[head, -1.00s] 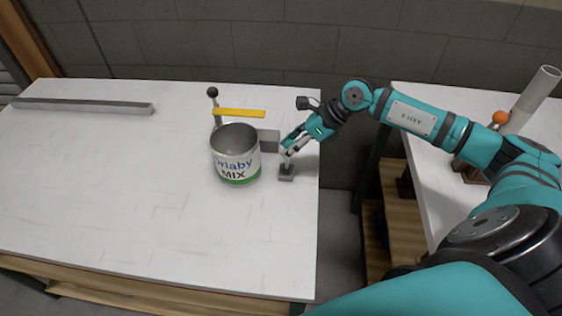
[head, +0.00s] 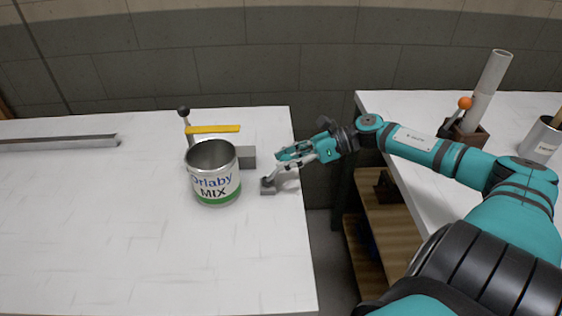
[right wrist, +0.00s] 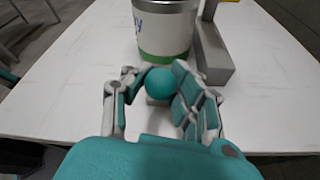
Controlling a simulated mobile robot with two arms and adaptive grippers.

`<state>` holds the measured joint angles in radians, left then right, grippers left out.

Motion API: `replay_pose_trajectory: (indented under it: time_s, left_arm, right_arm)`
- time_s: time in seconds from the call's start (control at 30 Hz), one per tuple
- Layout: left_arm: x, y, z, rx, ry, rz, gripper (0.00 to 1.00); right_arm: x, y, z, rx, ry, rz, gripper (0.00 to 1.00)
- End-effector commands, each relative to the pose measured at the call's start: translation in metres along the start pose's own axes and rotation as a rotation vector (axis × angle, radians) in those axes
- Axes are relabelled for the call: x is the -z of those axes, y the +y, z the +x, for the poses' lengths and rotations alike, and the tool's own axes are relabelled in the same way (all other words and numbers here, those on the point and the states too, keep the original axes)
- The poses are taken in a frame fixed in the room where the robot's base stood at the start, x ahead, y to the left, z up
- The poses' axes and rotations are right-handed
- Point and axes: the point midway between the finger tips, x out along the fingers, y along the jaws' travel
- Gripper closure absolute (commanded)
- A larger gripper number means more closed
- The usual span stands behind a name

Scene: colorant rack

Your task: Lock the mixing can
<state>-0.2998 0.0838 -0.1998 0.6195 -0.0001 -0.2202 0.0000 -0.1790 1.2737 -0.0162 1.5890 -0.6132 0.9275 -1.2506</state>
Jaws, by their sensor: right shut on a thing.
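The mixing can (head: 213,178), open-topped and white with a green bottom band and "MIX" lettering, stands upright on the white table. Just right of it is a small lever on a grey base (head: 268,187). My right gripper (head: 282,158) is at the top of this lever. The right wrist view shows its fingers shut around a teal ball knob (right wrist: 160,83), with the can (right wrist: 165,30) just beyond. The lever's shaft leans to the right and is partly hidden by the fingers. My left gripper is out of view.
A grey block (head: 246,158) is beside the can. A yellow bar (head: 213,129) and a black-knobbed post (head: 184,113) are behind it. A metal rail (head: 60,143) lies at the back left. A second table (head: 395,112) is at right, across a gap. The front-left tabletop is clear.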

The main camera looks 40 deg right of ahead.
Motion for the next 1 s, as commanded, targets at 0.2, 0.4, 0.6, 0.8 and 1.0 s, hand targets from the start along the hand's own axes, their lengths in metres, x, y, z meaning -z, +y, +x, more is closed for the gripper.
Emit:
replay_pose_trajectory:
  time_s: [0.2, 0.4, 0.6, 0.8, 1.0]
  left_arm:
    - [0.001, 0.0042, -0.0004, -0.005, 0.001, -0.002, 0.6]
    - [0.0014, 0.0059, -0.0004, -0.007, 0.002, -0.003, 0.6]
    - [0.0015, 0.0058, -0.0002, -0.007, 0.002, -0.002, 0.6]
    - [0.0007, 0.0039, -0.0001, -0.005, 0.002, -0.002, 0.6]
    - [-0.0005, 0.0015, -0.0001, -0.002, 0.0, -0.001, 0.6]
  right_arm:
    - [-0.0041, -0.0019, -0.0021, 0.005, -0.009, -0.001, 1.0]
    - [-0.0043, -0.0021, -0.0021, 0.005, -0.009, -0.001, 0.71]
    - [-0.0024, -0.0013, -0.0013, 0.003, -0.006, 0.0, 0.47]
    - [-0.0012, -0.0008, -0.0008, 0.001, -0.004, 0.0, 0.47]
    - [0.0006, -0.0012, -0.0083, 0.003, -0.001, 0.002, 0.47]
